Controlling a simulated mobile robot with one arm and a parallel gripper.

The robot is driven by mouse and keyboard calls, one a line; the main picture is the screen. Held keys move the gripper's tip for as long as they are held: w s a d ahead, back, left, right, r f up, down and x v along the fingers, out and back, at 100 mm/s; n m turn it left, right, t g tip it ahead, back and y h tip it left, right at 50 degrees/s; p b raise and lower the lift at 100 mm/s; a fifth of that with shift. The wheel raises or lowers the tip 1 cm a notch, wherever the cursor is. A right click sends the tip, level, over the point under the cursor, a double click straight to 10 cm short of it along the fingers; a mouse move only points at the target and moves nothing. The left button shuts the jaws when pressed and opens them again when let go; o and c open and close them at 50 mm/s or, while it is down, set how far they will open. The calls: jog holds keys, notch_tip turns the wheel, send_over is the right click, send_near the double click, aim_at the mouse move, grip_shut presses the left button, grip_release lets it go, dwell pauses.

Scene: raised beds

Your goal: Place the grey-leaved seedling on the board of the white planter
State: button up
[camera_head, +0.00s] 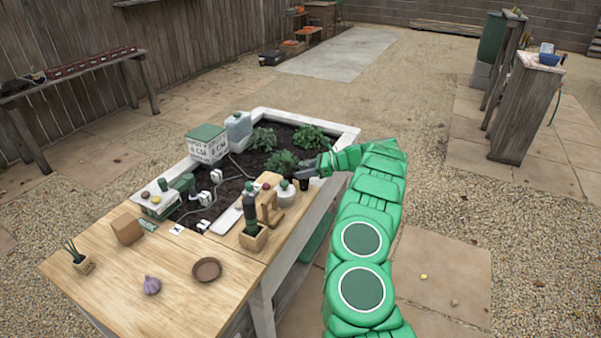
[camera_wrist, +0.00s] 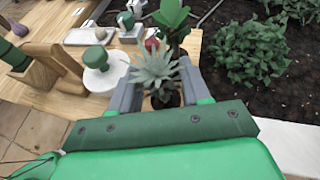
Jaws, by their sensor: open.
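The grey-leaved seedling (camera_wrist: 155,72) has pointed pale grey-green leaves and a small dark pot. In the wrist view it is between the two fingers of my gripper (camera_wrist: 158,92), which is open. I cannot tell whether either finger touches the pot; leaves hide part of it. In the head view my gripper (camera_head: 309,167) is at the right side of the white planter (camera_head: 345,141), by the far end of its wooden board (camera_head: 228,246). A dark pot (camera_head: 303,184) shows under the gripper there.
A white jar with a green knob (camera_wrist: 103,72) stands left of the gripper, with a wooden stand (camera_wrist: 52,62) beyond. A taller green plant (camera_wrist: 172,22) is close behind the seedling. Leafy plants (camera_wrist: 245,50) grow in dark soil at right.

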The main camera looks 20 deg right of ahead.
jog(key=v, duration=1)
jog(key=w+a+r+m+t+h, duration=0.1)
jog(key=w+a+r+m+t, duration=0.2)
jog(key=r, duration=0.6)
jog(key=w+a+r+m+t+h, duration=0.1)
jog(key=w+r+m+t, duration=0.3)
jog(key=r, duration=0.5)
jog(key=w+a+r+m+t+h, duration=0.15)
jog(key=w+r+m, duration=0.3)
jog(key=r, duration=0.45)
jog(key=s+a+r+m+t+h, duration=0.1)
jog(key=s+a+r+m+h, duration=0.1)
jog(key=r+m+h, duration=0.35)
jog(key=s+a+r+m+t+h, duration=0.1)
jog(key=s+r+m+h, duration=0.1)
jog(key=r+m, duration=0.55)
jog(key=s+a+f+m+g, duration=0.5)
jog(key=s+f+m+g, duration=0.1)
jog(key=s, duration=1.6)
jog(key=s+a+f+m+g, duration=0.6)
jog(key=s+f+m, duration=0.2)
jog(key=s, duration=1.5)
jog(key=s+a+f+m+g+h, duration=0.1)
jog(key=s+a+f+m+g, duration=0.4)
jog(key=s, duration=1.8)
notch_tip(320, 180, down, 2)
jog(key=m+g, duration=0.1)
jog(key=m, duration=0.4)
jog(key=shift+a, duration=0.35)
